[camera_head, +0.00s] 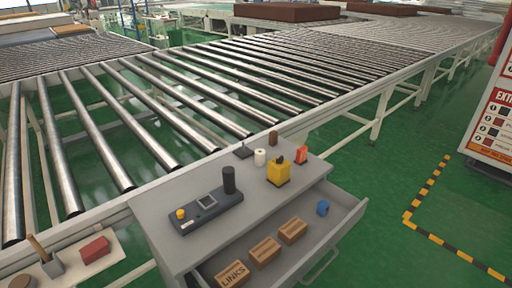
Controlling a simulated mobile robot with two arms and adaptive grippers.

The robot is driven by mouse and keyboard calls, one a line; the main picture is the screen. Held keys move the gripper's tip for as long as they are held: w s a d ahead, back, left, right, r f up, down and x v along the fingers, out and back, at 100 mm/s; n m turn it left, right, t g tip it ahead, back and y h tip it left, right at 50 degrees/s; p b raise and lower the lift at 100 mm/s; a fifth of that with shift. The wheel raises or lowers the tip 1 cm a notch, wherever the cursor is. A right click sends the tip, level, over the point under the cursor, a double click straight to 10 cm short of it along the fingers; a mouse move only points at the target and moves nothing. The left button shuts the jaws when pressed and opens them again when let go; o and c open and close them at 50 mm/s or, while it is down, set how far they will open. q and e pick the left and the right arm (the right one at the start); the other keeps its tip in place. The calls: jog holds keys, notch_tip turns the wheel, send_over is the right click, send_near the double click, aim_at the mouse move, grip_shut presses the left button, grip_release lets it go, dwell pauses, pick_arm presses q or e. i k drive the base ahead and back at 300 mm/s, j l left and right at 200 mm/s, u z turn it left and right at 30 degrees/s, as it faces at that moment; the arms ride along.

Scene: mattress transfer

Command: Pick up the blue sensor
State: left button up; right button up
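The blue sensor (323,208) is a small blue piece. It lies at the right end of the open grey drawer (345,222), under the grey cabinet top. It is in plain view and nothing touches it from above. Neither of my grippers shows in the head view.
Several wooden boxes, one (292,231) nearest the sensor, line the drawer. A black device (206,211), a yellow item (279,171) and a red item (301,155) stand on the cabinet top (240,228). A roller conveyor (180,110) runs behind.

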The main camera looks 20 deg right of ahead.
aim_at(322, 207)
jog(key=z, duration=1.1)
